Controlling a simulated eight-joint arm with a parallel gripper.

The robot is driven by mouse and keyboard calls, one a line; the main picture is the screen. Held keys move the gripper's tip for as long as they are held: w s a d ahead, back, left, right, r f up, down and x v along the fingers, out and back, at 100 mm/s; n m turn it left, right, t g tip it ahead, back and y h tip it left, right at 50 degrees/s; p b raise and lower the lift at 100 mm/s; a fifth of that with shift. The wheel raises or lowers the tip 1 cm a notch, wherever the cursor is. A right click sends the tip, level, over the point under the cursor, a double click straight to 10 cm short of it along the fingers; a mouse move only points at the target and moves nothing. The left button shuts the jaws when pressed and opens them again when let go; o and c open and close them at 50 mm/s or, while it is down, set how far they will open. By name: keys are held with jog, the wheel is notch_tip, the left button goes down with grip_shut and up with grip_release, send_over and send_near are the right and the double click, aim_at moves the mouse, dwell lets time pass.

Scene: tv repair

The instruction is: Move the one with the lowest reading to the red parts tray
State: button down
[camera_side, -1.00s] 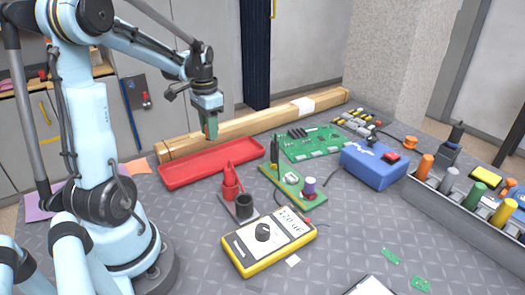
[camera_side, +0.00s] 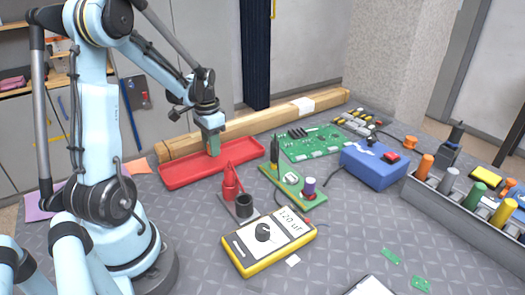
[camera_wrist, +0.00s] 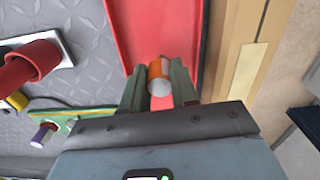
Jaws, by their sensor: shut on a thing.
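The red parts tray (camera_side: 180,174) lies flat at the back left of the bench; it also fills the upper middle of the wrist view (camera_wrist: 128,22). My gripper (camera_side: 213,149) is low over the tray's middle. In the wrist view my gripper (camera_wrist: 158,88) is shut on an orange cylinder (camera_wrist: 154,69) with a pale band and whitish end. The side view hides this cylinder behind the fingers, and whether it touches the tray floor I cannot tell. The yellow meter (camera_side: 245,262) at the front shows about 120 uF.
A wooden beam (camera_side: 250,122) runs behind the tray. A red probe holder (camera_side: 230,187) stands in front, near a green board with a purple cylinder (camera_side: 309,187). A blue box (camera_side: 372,168) and a grey rack (camera_side: 440,207) of coloured cylinders are at right. The tray looks otherwise empty.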

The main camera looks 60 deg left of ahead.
jog(key=shift+f, duration=1.2)
jog(key=c, duration=0.8)
grip_release()
notch_tip(320, 180, up, 12)
jog(key=shift+r, duration=0.1)
jog(key=d+t, duration=0.2)
jog(key=d, duration=0.6)
jog(key=d+t, duration=0.2)
jog(key=d, duration=0.6)
jog(key=w+d+m+t, duration=0.1)
jog(key=d+t, duration=0.2)
jog(key=d, duration=0.5)
jog(key=shift+d, duration=0.3)
